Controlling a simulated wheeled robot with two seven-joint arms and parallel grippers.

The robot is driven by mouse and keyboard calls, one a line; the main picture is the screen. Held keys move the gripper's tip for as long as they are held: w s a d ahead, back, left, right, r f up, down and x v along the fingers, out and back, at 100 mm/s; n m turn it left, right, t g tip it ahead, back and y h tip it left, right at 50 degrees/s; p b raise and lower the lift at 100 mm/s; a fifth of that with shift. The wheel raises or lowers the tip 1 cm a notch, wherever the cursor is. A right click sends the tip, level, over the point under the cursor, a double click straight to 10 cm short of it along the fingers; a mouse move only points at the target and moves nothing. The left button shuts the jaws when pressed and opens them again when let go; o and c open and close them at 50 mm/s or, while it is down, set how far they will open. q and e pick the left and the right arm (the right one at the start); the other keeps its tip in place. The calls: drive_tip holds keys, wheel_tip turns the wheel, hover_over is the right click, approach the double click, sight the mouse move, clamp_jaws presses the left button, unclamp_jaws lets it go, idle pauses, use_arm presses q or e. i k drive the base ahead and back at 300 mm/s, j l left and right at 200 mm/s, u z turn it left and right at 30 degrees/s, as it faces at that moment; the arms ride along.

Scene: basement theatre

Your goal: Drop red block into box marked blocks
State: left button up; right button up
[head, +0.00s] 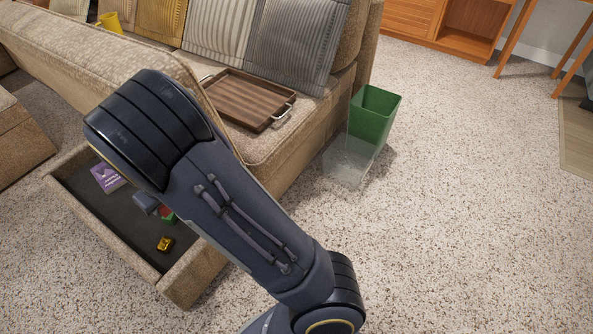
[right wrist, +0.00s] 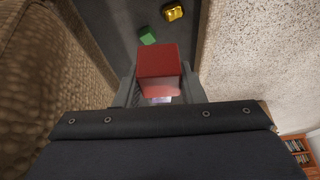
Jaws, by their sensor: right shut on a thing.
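My right gripper (head: 150,204) is shut on a red block (right wrist: 158,62); in the right wrist view the block sits between the two fingers (right wrist: 158,84). In the head view only a small part of the red block (head: 165,211) shows beside the fingers, over the open sofa drawer (head: 180,290). A green bin (head: 373,115) and a clear, see-through box (head: 350,160) stand together on the carpet right of the sofa. I can read no "blocks" marking on either. My left gripper is not in view.
In the drawer are a purple book (head: 106,177), a small green block (right wrist: 147,35) and a yellow toy (head: 165,244). A wooden tray (head: 245,98) lies on the sofa seat (head: 290,140). The carpet to the right is clear.

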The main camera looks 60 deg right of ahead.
sight(349, 162)
drive_tip(key=j+z, duration=0.15)
drive_tip(key=z, duration=0.55)
